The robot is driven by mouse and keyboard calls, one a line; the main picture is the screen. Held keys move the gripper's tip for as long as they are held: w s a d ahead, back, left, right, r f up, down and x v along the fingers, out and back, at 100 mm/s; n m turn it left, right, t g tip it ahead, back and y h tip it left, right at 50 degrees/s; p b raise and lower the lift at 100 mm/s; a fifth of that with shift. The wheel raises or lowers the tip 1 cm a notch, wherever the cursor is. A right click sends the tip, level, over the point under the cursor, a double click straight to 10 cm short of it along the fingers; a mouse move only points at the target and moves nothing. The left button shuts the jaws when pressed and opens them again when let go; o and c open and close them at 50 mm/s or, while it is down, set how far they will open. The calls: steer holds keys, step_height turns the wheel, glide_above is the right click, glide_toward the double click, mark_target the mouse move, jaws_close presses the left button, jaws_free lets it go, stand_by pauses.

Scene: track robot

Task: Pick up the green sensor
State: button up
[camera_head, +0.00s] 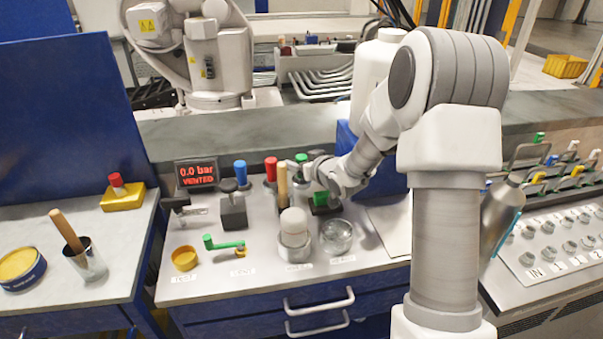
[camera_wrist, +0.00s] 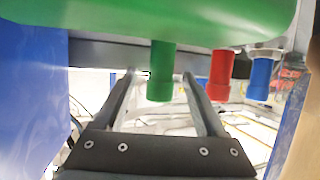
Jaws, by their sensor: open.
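The green sensor (camera_head: 301,157) is a small upright cylinder at the right end of a row with a red one (camera_head: 271,166) and a blue one (camera_head: 240,170). My gripper (camera_head: 290,166) reaches toward it from the right, and its fingers are small and partly hidden there. In the wrist view, my gripper (camera_wrist: 158,78) is open with two dark fingers spread apart. The green sensor (camera_wrist: 161,72) shows between the fingertips, upside down; I cannot tell its depth. The red (camera_wrist: 221,75) and blue (camera_wrist: 260,78) ones hang to its right.
A large green shape (camera_wrist: 150,20) fills the top of the wrist view, close to the camera. A wooden handle (camera_head: 282,181) stands close to my gripper. A white-topped cylinder (camera_head: 294,226) and a glass jar (camera_head: 337,236) stand in front. A display (camera_head: 196,172) is at left.

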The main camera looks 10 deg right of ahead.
jaws_close()
stand_by(0.3)
steer(key=shift+r, duration=0.2)
